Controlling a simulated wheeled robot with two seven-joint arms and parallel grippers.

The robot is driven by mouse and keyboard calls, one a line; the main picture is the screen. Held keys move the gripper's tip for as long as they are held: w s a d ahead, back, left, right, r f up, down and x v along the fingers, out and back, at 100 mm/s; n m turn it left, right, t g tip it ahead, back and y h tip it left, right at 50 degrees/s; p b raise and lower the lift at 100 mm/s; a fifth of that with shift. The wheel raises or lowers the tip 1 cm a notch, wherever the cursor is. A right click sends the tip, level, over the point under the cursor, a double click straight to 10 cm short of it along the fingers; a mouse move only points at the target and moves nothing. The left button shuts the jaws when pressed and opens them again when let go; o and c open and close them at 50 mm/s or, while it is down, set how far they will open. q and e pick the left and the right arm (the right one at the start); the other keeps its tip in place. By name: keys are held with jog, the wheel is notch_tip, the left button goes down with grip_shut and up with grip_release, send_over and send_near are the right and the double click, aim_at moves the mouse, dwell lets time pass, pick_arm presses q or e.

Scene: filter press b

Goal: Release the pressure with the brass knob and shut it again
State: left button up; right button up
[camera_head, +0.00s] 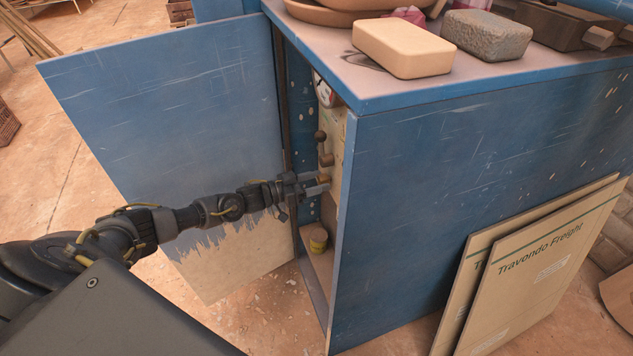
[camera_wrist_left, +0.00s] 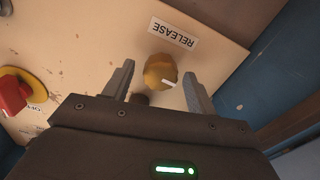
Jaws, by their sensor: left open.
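The brass knob (camera_wrist_left: 160,71) is round with a white pointer mark, on a cream panel (camera_wrist_left: 90,40) beside a "RELEASE" label (camera_wrist_left: 173,33). My left gripper (camera_wrist_left: 158,78) is open, with one finger on each side of the knob; the picture does not show whether they touch it. In the head view, my left gripper (camera_head: 316,187) reaches through the open cabinet front to the panel, and its fingers partly hide the knob. My right gripper is not in view.
The blue door (camera_head: 170,100) stands open at left. A knobbed lever (camera_head: 322,146) and a gauge (camera_head: 323,90) are above my gripper. A red knob on yellow (camera_wrist_left: 18,95) sits at the panel's side. The cabinet's side wall (camera_head: 430,200) is close at right.

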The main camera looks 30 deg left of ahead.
pick_arm(q)
jog(key=shift+w+d, duration=0.1)
jog(key=shift+c, duration=0.4)
jog(key=c, duration=0.9)
